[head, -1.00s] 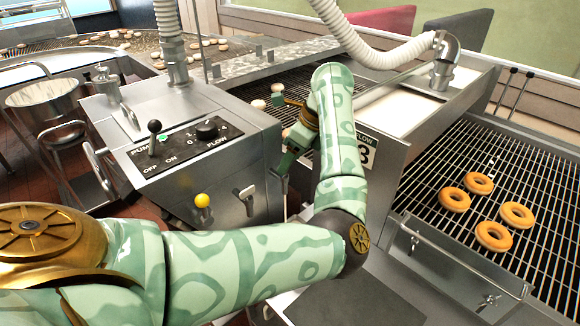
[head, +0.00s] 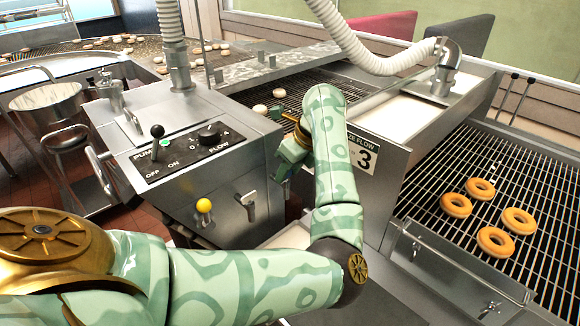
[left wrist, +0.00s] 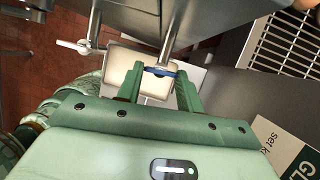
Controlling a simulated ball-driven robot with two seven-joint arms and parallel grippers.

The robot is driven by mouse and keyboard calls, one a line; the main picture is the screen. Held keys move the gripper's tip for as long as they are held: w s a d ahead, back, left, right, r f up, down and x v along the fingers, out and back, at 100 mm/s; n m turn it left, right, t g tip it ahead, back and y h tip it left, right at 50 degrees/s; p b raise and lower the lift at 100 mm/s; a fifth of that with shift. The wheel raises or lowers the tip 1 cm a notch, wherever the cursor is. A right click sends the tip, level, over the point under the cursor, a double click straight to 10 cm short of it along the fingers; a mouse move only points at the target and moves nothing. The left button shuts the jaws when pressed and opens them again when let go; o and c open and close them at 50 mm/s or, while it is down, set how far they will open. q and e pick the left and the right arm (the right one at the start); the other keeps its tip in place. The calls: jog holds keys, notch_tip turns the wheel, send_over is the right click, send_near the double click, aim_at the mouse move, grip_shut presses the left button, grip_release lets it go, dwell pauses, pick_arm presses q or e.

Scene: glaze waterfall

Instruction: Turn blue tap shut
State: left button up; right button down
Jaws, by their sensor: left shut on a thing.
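The blue tap handle (left wrist: 158,71) shows in the left wrist view as a short blue bar across a metal pipe. My left gripper (left wrist: 160,80) has its two green fingers on either side of it, closed on it. In the head view my left gripper (head: 284,165) reaches down beside the right side of the steel pump cabinet (head: 205,180). The blue handle cannot be made out there, hidden by the gripper and forearm. My right gripper is not in view.
A yellow-knobbed tap (head: 204,206) and a metal lever (head: 247,204) are on the cabinet front. A black-knobbed pump lever (head: 157,132) stands on top. A glaze flow sign (head: 362,155) is right of my forearm. Several doughnuts (head: 481,189) lie on the right rack (head: 440,245).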

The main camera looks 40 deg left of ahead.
pick_arm(q)
jog(key=shift+m+t, duration=0.3)
jog(key=shift+m, duration=0.3)
jog(key=o, duration=1)
jog(key=shift+r, duration=0.15)
jog(key=p+v, duration=0.6)
jog(key=v, duration=1)
jog(key=shift+d, duration=0.2)
